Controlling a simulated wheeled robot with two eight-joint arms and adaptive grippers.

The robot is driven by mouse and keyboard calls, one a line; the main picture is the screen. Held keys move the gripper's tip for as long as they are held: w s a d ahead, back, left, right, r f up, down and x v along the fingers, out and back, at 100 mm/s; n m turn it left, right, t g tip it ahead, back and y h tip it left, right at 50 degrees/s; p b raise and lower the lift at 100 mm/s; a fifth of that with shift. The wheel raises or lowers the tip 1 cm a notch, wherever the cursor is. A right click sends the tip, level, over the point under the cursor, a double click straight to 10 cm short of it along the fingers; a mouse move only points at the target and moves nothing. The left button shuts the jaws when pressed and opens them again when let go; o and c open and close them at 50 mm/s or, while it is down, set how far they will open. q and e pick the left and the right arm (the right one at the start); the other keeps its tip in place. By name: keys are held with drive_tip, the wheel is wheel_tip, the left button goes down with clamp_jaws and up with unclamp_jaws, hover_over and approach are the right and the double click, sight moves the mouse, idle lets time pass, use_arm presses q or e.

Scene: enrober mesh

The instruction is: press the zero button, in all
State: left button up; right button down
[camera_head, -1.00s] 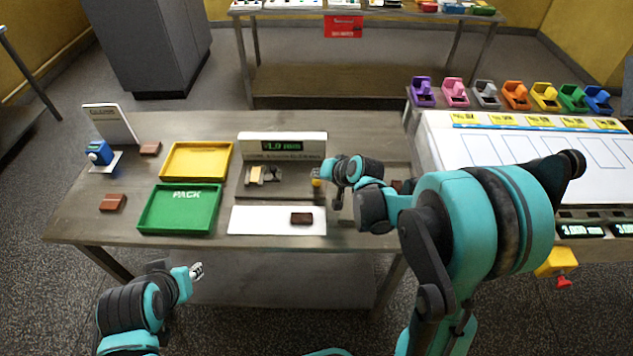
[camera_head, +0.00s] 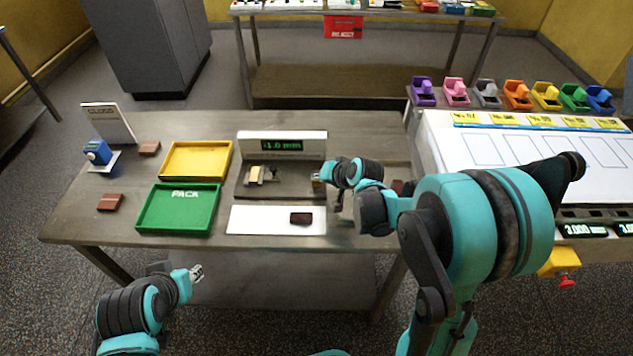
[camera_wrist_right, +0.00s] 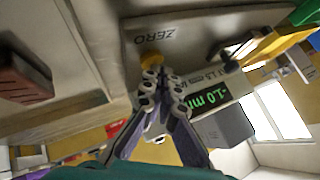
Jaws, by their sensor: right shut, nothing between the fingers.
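The gauge (camera_head: 295,190) stands on the table, its green display (camera_head: 282,146) reading about -1.0 mm. In the right wrist view the display (camera_wrist_right: 212,98) reads the same, and the word ZERO is printed beside a round yellow button (camera_wrist_right: 151,58). My right gripper (camera_wrist_right: 155,75) is shut and empty, its fingertips at the button and partly covering it; whether they touch cannot be told. In the head view the right gripper (camera_head: 319,180) hides most of the button. My left gripper (camera_head: 197,272) is low in front of the table, far from the gauge.
A brown piece (camera_head: 301,218) lies on the white plate (camera_head: 250,222) before the gauge. A green PACK tray (camera_head: 145,222) and a yellow tray (camera_head: 168,172) stand left of it. More brown pieces (camera_head: 110,202) and a blue device (camera_head: 98,152) are farther left.

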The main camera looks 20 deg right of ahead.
sight(318, 183)
drive_tip(key=shift+f, duration=0.3)
drive_tip(key=shift+r, duration=0.15)
idle(0.3)
drive_tip(key=shift+r+p, duration=0.5)
drive_tip(key=shift+r, duration=0.3)
wheel_tip(318, 183, up, 5)
drive_tip(key=p, duration=0.4)
idle(0.6)
